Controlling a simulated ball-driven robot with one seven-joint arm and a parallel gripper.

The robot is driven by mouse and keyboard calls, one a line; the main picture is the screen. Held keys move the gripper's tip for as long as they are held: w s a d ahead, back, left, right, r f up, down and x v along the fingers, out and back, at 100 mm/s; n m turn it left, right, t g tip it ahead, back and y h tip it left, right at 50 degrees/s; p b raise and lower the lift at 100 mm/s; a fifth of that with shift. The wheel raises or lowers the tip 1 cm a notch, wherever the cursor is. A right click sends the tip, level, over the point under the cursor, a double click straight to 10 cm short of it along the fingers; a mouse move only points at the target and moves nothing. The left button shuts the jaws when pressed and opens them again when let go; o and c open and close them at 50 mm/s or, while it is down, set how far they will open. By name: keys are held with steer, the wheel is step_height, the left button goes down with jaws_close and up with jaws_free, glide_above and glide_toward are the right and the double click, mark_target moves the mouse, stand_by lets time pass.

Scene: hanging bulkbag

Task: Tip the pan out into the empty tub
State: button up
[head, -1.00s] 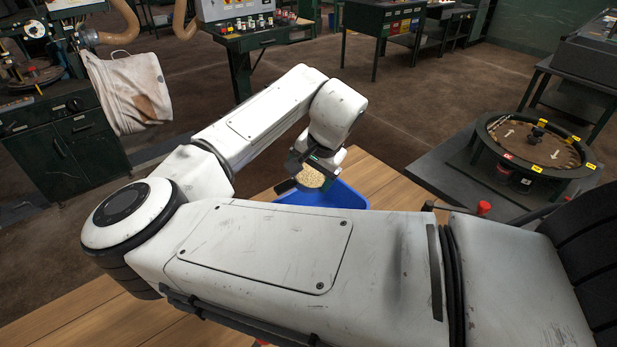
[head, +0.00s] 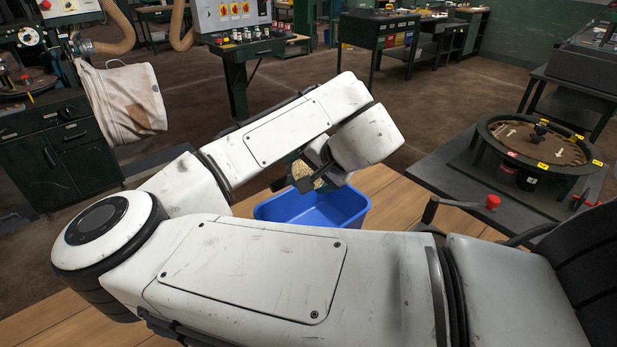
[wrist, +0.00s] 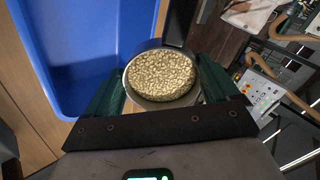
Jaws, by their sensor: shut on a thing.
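The pan (wrist: 131,88) is a small round metal dish full of pale grains (wrist: 163,73). My gripper (wrist: 160,82) is shut on it, with a green finger on each side. In the head view my gripper (head: 318,168) holds the pan above the far side of the blue tub (head: 325,218). There the grains (head: 301,171) show and the pan looks tilted, but its rim is mostly hidden by the gripper. The wrist view shows the tub (wrist: 80,50) to the left of the pan. The parts of its inside that show are bare blue.
The tub stands on a wooden table (head: 400,205). At right, a dark bench holds a round machine (head: 530,145) and a red-knobbed crank (head: 492,202). A pale cloth bag (head: 125,105) hangs at left. My own arm hides much of the table.

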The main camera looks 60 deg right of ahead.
steer(key=shift+s+a+f+t+h+b, duration=0.1)
steer(key=shift+f+t+h+b, duration=0.25)
steer(key=shift+b, duration=0.65)
steer(key=shift+s+d+t+h+b, duration=0.1)
steer(key=shift+t+b, duration=0.4)
steer(key=shift+b, duration=0.5)
steer(key=shift+s+a+f+t+h+b, duration=0.1)
steer(key=shift+f+t+h+b, duration=0.25)
steer(key=shift+b, duration=0.65)
steer(key=shift+r+t+b, duration=0.2)
steer(key=shift+t+b, duration=0.3)
steer(key=shift+b, duration=0.3)
steer(key=shift+r+g+p, duration=0.25)
steer(key=shift+g+p, duration=0.05)
steer(key=shift+p, duration=0.55)
steer(key=shift+r+g+y+p, duration=0.2)
steer(key=shift+g+y+p, duration=0.8)
steer(key=shift+p, duration=1.7)
steer(key=shift+r+g+y+p, duration=0.25)
steer(key=shift+g+p, duration=1.35)
steer(key=shift+p, duration=1.1)
steer(key=shift+r+g+y+p, duration=0.2)
steer(key=shift+g+y+p, duration=0.8)
steer(key=shift+p, duration=1.25)
steer(key=shift+r+g+y+p, duration=0.2)
steer(key=shift+g+y+p, duration=0.15)
steer(key=shift+g+p, duration=1.55)
steer(key=shift+f+p, duration=0.1)
steer(key=shift+p, duration=0.55)
